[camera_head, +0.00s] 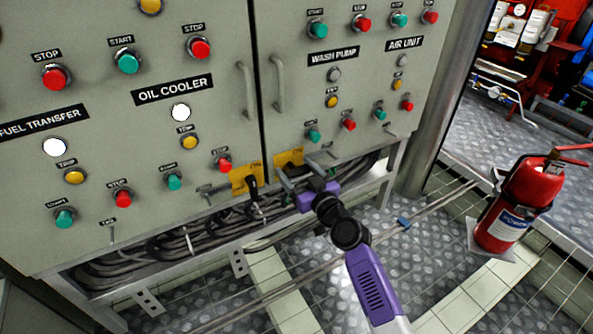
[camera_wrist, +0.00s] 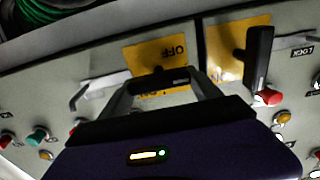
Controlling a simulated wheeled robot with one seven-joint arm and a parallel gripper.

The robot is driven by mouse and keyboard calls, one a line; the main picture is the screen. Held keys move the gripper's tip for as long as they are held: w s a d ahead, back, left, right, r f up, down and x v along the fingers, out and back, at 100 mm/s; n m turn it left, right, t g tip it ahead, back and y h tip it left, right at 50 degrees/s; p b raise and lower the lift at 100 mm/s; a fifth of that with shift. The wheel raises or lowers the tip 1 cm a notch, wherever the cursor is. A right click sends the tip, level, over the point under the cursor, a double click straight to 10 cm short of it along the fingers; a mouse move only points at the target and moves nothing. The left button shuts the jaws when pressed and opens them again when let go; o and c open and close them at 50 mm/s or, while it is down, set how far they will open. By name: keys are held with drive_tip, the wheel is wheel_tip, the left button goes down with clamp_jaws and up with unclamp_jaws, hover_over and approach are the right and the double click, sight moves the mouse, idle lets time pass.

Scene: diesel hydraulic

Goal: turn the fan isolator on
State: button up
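Two rotary isolators with yellow plates sit side by side low on the grey cabinet; I cannot read which is the fan's. The right one's yellow plate (camera_head: 288,157) is partly hidden by my gripper (camera_head: 298,171). In the wrist view this plate (camera_wrist: 150,55) shows upside-down OFF lettering, and its black handle (camera_wrist: 160,82) lies crosswise between the fingers of my gripper (camera_wrist: 163,77). The fingers are spread apart; I cannot tell whether they touch the handle. The other isolator (camera_head: 246,180) has a free black handle, which also shows in the wrist view (camera_wrist: 259,57).
Start and stop buttons and lamps cover the panel around the isolators. Two vertical door handles (camera_head: 277,84) stand above. Cables (camera_head: 190,235) run beneath the cabinet. A red fire extinguisher (camera_head: 518,200) stands at right; tiled floor lies between.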

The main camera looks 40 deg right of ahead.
drive_tip(key=c, duration=0.3)
drive_tip(key=shift+c, duration=0.2)
drive_tip(key=shift+m, duration=0.3)
drive_tip(key=m, duration=0.3)
drive_tip(key=shift+d+m, duration=0.1)
drive_tip(key=shift+m, duration=0.2)
drive_tip(key=m, duration=0.4)
drive_tip(key=shift+s+d+f+m, duration=0.1)
drive_tip(key=shift+d+m, duration=0.05)
drive_tip(key=shift+m, duration=0.15)
drive_tip(key=m, duration=0.4)
drive_tip(key=shift+d+f, duration=0.1)
drive_tip(key=shift+f, duration=0.05)
drive_tip(key=m+p, duration=0.1)
drive_tip(key=m, duration=0.4)
drive_tip(key=shift+f, duration=0.15)
drive_tip(key=o, duration=1.4)
